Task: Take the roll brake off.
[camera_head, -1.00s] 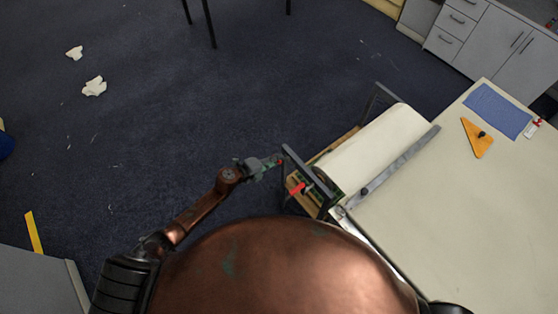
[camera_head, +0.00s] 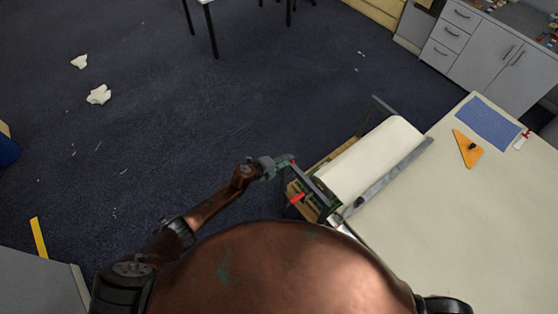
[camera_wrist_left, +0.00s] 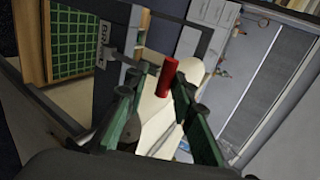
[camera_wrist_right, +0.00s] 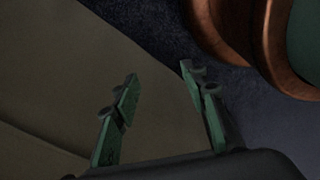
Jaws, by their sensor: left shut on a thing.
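My left gripper (camera_head: 282,164) is at the near left end of the roll stand. In the left wrist view its green fingers (camera_wrist_left: 160,100) are on either side of a red grip (camera_wrist_left: 167,77), and it is shut on it. A grey plate with a small label (camera_wrist_left: 105,33) stands beside the grip. The white paper roll (camera_head: 370,160) lies in the stand.
The long pale table (camera_head: 440,215) begins right of the roll, with a grey bar (camera_head: 390,178) across its end. An orange triangle (camera_head: 467,148) and a blue mat (camera_head: 487,123) lie on it. The dark carpet left of the stand is open, with scattered paper scraps.

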